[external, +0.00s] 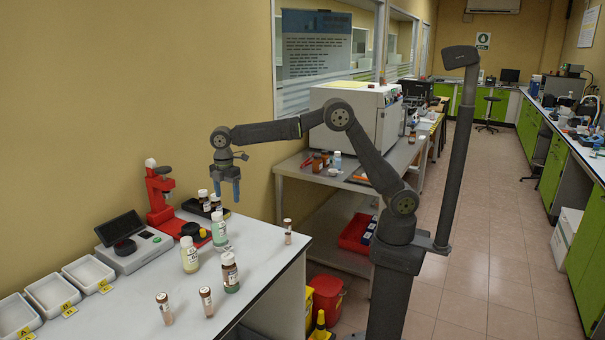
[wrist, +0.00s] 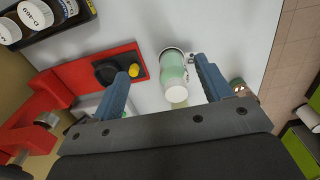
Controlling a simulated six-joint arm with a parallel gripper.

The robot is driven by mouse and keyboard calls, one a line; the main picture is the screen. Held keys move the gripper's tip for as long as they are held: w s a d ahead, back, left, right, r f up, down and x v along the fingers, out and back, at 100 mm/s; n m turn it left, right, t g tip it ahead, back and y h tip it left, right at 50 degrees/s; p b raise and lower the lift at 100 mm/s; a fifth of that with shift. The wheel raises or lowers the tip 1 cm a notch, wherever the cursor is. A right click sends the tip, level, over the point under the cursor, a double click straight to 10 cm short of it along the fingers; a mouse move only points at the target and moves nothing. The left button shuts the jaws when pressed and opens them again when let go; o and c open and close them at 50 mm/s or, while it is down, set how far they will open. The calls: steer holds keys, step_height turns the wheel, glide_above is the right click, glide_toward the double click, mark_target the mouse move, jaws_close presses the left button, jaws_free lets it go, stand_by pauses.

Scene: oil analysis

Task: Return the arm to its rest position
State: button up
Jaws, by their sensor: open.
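My arm reaches from its dark column over the white table (external: 262,262). My gripper (external: 228,198) points down with its blue fingers apart and nothing between them in the external view. In the wrist view my gripper (wrist: 163,82) is also open, with a green-filled bottle (wrist: 174,78) showing below and beyond the fingers. That bottle (external: 220,230) stands upright on the table beneath the gripper, apart from the fingertips.
Other bottles (external: 189,254) (external: 230,272) and small vials (external: 164,308) stand nearby. A red device (external: 160,195), a black rack (external: 200,207), a scale (external: 134,247) and white trays (external: 52,291) line the wall side.

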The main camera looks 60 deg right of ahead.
steer(key=d+r, duration=0.3)
steer(key=d, duration=0.2)
steer(key=s+a+f+m, duration=0.1)
steer(key=s+a, duration=0.1)
steer(key=s, duration=0.5)
steer(key=s+a+f+m, duration=0.1)
steer(key=s+f, duration=0.1)
steer(key=s, duration=0.5)
steer(key=s+a+f, duration=0.4)
steer(key=a+f, duration=0.4)
steer(key=a, duration=0.3)
steer(key=shift+s+a+f, duration=0.15)
steer(key=shift+s+f, duration=0.05)
steer(key=shift+f, duration=0.2)
